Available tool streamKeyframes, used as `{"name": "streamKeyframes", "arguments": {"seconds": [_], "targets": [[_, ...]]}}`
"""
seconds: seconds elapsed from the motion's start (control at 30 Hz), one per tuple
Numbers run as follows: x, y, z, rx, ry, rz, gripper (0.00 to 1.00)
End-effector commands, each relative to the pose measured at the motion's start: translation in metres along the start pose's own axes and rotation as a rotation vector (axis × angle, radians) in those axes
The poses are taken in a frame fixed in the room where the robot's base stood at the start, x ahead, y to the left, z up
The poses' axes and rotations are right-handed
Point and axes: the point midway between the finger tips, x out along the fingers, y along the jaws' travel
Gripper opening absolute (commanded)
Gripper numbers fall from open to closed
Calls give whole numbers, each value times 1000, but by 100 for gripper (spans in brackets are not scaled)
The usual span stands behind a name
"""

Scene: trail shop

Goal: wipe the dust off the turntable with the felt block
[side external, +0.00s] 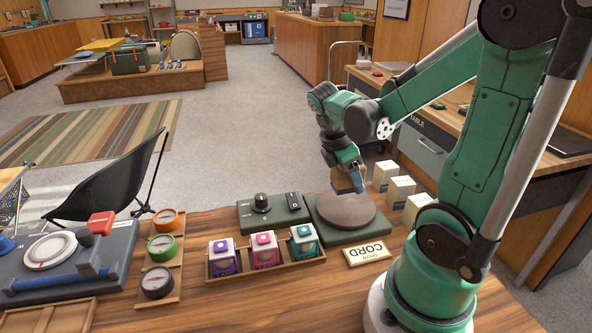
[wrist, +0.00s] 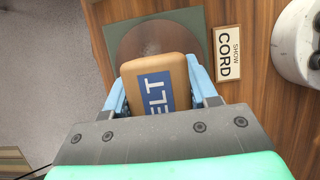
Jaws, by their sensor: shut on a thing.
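The turntable (side external: 345,213) is a round brown disc on a dark green square base on the wooden counter. In the wrist view its disc (wrist: 150,38) shows beyond the felt block, with a faint paler patch on it. The felt block (wrist: 158,85) is tan with a blue label reading "ELT". My gripper (side external: 350,181) is shut on the block and holds it at the far edge of the disc. In the wrist view the blue fingers (wrist: 160,90) sit on both sides of the block. Whether the block touches the disc I cannot tell.
A "SHOW CORD" sign (side external: 367,254) lies in front of the turntable. A green control box (side external: 262,212) with a knob and switch stands left of it. Small cream boxes (side external: 398,191) stand to the right. A wooden tray (side external: 268,269) with colored boxes is at front left.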

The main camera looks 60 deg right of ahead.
Motion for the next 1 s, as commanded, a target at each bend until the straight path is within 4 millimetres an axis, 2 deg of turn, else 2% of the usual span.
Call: {"name": "streamKeyframes", "arguments": {"seconds": [0.33, 0.77, 0.87, 1.0], "targets": [[-28, 0, 12, 0, 0, 0, 0], [-32, 0, 12, 3, 0, -1, 0], [-39, 5, 4, 32, 0, -13, 0], [-64, 18, -27, 147, 0, -62, 0]]}}
